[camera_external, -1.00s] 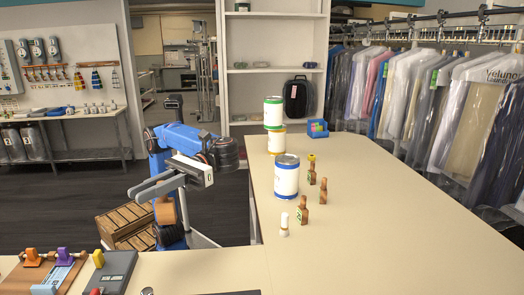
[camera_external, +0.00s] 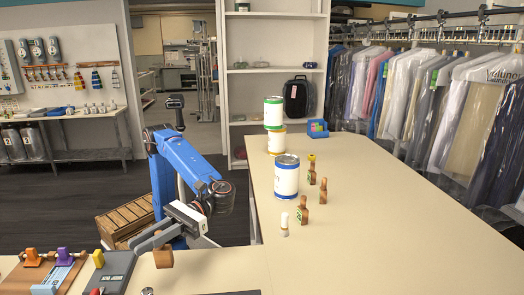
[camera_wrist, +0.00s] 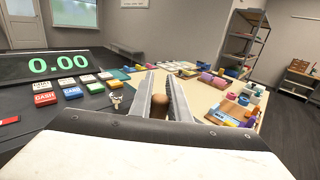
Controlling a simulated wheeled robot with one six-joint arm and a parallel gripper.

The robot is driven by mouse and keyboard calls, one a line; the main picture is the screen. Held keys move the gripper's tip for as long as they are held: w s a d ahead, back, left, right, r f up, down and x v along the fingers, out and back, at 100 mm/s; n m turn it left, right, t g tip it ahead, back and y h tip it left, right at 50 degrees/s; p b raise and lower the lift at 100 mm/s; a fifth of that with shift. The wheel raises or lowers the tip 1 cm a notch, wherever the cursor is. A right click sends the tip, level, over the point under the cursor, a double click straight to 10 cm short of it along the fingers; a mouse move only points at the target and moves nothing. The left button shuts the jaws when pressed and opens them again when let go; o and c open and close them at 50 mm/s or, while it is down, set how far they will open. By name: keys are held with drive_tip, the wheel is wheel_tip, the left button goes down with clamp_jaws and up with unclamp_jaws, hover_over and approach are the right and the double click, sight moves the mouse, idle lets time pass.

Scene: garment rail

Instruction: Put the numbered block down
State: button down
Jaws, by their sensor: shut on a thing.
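My gripper (camera_external: 157,247) is shut on a brown wooden block (camera_external: 163,258) over the back edge of the front counter (camera_external: 215,266). In the wrist view the block (camera_wrist: 160,105) is a rounded brown shape between the two grey fingers of my gripper (camera_wrist: 162,95). No number can be read on it. I cannot tell whether the block touches the counter.
A dark grey device (camera_external: 108,272) and a board with coloured clips (camera_external: 45,270) are left of the block. The counter right of it is largely bare. Cans (camera_external: 286,178) and small wooden figures stand on the long table. The wrist view shows a display (camera_wrist: 55,65) reading 0.00.

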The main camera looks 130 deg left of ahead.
sight(157, 261)
drive_tip(key=shift+f, duration=3.9)
drive_tip(key=c, duration=1.7)
unclamp_jaws()
drive_tip(key=shift+f, duration=0.1)
drive_tip(key=shift+o, duration=0.2)
drive_tip(key=shift+a, duration=0.25)
drive_tip(key=a, duration=1.1)
drive_tip(key=shift+a, duration=0.3)
